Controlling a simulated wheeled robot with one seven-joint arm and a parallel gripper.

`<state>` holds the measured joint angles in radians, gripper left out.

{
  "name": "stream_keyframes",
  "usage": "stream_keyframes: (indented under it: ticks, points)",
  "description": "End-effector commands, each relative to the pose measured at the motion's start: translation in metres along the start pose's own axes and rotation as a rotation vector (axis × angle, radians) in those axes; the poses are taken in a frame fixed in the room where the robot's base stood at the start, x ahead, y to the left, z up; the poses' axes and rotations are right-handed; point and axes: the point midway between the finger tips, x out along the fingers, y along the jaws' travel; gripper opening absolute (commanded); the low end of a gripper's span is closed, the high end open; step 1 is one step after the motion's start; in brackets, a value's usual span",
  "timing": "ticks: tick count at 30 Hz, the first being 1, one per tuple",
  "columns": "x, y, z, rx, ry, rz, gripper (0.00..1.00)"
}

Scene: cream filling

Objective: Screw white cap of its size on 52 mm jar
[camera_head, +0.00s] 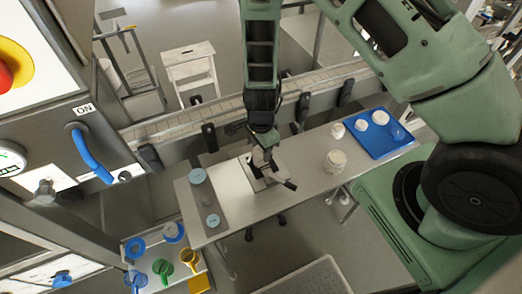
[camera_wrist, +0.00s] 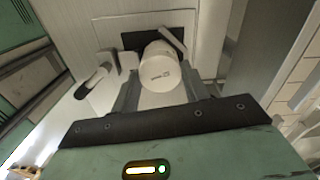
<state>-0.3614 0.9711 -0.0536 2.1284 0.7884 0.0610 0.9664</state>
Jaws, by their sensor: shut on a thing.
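My gripper (camera_head: 265,160) is low over the table, at a metal fixture plate (camera_head: 256,182) left of the table's middle. In the wrist view its two fingers (camera_wrist: 161,92) are shut on the sides of a white round thing with small dark print, which looks like the white cap (camera_wrist: 162,74). It stands out against a dark square (camera_wrist: 130,40) on the fixture. I cannot tell whether a jar is under it. A white-filled jar (camera_head: 335,162) stands upright on the table right of my gripper. White caps or lids (camera_head: 380,117) lie on the blue tray (camera_head: 375,146).
A small white round item (camera_head: 338,130) stands left of the tray. A dark strip (camera_head: 209,203) with pale blue lids lies at the table's left end. A conveyor (camera_head: 225,104) runs behind. A clamp with a lever (camera_wrist: 93,82) is beside the held thing.

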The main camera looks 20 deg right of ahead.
Motion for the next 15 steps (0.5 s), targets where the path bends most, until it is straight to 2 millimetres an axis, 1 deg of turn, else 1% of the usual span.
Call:
stream_keyframes:
  ticks: [3, 12, 15]
  points:
    - [-0.0013, 0.0005, -0.0002, 0.071, 0.0, 0.001, 0.25]
    - [-0.0015, 0.0003, 0.0002, 0.429, -0.001, 0.002, 0.25]
    - [-0.0006, 0.0001, 0.0002, 0.485, -0.001, 0.001, 0.25]
